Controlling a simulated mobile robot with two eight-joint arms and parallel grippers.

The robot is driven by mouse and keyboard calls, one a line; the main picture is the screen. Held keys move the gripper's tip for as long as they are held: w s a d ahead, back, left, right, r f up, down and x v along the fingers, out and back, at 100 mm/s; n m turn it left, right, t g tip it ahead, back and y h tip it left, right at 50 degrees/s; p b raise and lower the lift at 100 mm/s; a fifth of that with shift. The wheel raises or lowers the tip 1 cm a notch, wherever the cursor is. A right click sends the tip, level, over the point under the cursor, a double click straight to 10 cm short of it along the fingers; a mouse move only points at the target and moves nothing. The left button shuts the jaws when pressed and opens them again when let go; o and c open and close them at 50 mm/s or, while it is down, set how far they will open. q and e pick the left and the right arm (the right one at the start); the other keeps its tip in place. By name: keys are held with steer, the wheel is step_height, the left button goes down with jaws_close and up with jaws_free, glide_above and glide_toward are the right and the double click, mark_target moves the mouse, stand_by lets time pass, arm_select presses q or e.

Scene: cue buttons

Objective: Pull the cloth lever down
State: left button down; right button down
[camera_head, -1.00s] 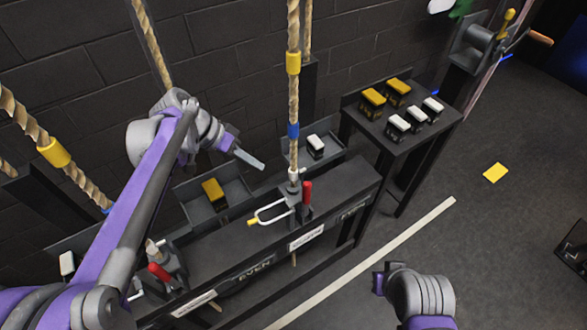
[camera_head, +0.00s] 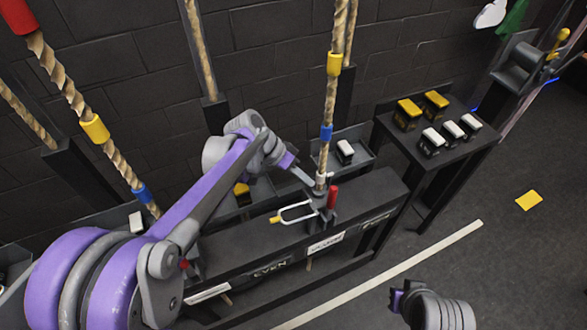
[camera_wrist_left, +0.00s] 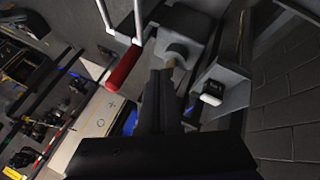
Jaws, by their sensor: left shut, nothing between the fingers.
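On the black rail (camera_head: 375,190) stands a rope lock with a red-handled lever (camera_head: 332,197) and a silver U-shaped bar with a yellow tip (camera_head: 296,212). The red lever also shows in the left wrist view (camera_wrist_left: 124,68). A rope with yellow and blue bands (camera_head: 330,100) runs up from the lock. Which lever is the cloth one I cannot tell; the white label (camera_head: 325,244) is too small to read. My left gripper (camera_head: 309,181) is shut and empty, its tips close to the rope's foot, left of the red lever. Whether they touch is unclear.
A second red-handled lock (camera_head: 184,264) is mostly hidden behind my left arm. Trays with yellow and white blocks line the rail's back. A black table (camera_head: 455,155) holds more blocks. A yellow-handled device (camera_head: 525,68) stands far right.

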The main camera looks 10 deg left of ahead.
mark_target(319, 188)
arm_select(q)
steer(key=shift+s+d+f, duration=0.1)
steer(key=shift+s+d, duration=0.2)
steer(key=shift+d, duration=0.35)
steer(key=shift+s+d+f, duration=0.1)
steer(key=shift+s+d, duration=0.2)
steer(key=shift+d, duration=0.3)
steer(key=shift+s+d, duration=0.3)
steer(key=shift+d, duration=0.35)
steer(key=shift+s+d+r, duration=0.1)
arm_select(e)
steer(key=shift+r, duration=0.15)
